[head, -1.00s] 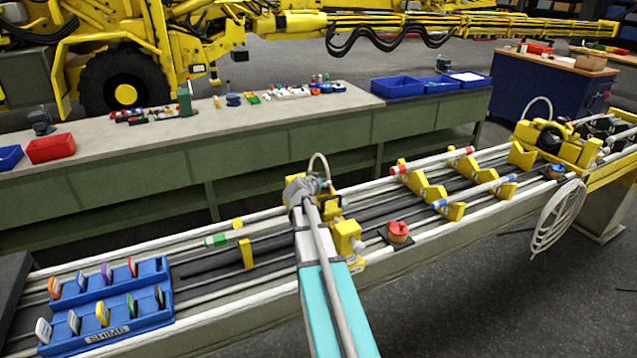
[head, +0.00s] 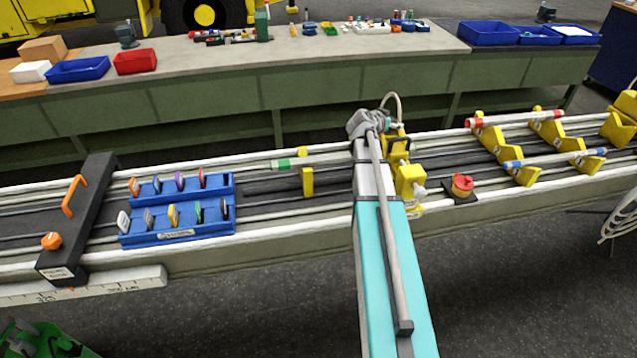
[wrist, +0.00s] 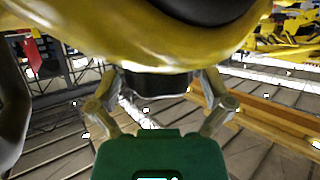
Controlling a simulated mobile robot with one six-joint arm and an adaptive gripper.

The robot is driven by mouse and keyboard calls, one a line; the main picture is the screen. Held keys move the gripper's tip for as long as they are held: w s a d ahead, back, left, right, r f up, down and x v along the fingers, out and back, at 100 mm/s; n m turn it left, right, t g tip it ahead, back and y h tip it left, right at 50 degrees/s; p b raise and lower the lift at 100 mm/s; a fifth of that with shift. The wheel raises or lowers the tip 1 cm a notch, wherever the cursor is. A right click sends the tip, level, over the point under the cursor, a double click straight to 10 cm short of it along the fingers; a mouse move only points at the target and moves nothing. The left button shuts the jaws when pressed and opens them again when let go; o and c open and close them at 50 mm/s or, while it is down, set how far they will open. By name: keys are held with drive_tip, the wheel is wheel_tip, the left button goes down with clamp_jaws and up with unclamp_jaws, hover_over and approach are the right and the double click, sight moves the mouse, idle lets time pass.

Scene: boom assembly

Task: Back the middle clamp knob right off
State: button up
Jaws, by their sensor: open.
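A yellow clamp-like unit with a pale round knob (head: 419,191) stands on the rails at mid-picture in the head view, beside the end of my arm. I cannot tell for certain that this is the middle clamp knob. My gripper shows in the wrist view (wrist: 158,86), its two fingers spread apart. A large blurred yellow body (wrist: 150,45) fills the top of that view, very close. A dark piece lies between the fingers; I cannot tell whether they touch it. In the head view my arm hides part of the yellow unit and the gripper's fingers.
A red knob (head: 462,184) on a dark base and yellow V-supports (head: 492,135) stand to the right on the rails. A blue shim tray (head: 180,237) and a dark crossbar with orange handles (head: 88,205) are left. A long bench (head: 330,65) runs behind.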

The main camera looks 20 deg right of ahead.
drive_tip(key=shift+w+m+g+h, duration=0.15)
drive_tip(key=shift+m+g+h, duration=0.55)
drive_tip(key=shift+m+g, duration=1.3)
drive_tip(key=r+p+v, duration=0.1)
drive_tip(key=p+v, duration=0.5)
drive_tip(key=v, duration=0.8)
drive_tip(key=s+a+f+n+y+b, duration=0.2)
drive_tip(key=s+a+f+n+y, duration=0.2)
drive_tip(key=a+f, duration=0.3)
drive_tip(key=s+a+f+n+y+b, duration=0.2)
drive_tip(key=s+a+f+n+y, duration=0.2)
drive_tip(key=a, duration=0.7)
drive_tip(key=shift+s+f+n+g, duration=0.4)
drive_tip(key=shift+f+n, duration=0.6)
drive_tip(key=shift+f, duration=0.35)
drive_tip(key=shift+a, duration=0.1)
drive_tip(key=s+a+f+n+y, duration=0.1)
drive_tip(key=s+a+n+y, duration=0.4)
drive_tip(key=a, duration=0.7)
drive_tip(key=shift+s+f+n+g+y, duration=0.3)
drive_tip(key=shift+s+f+n+g, duration=0.1)
drive_tip(key=shift+s+n, duration=0.65)
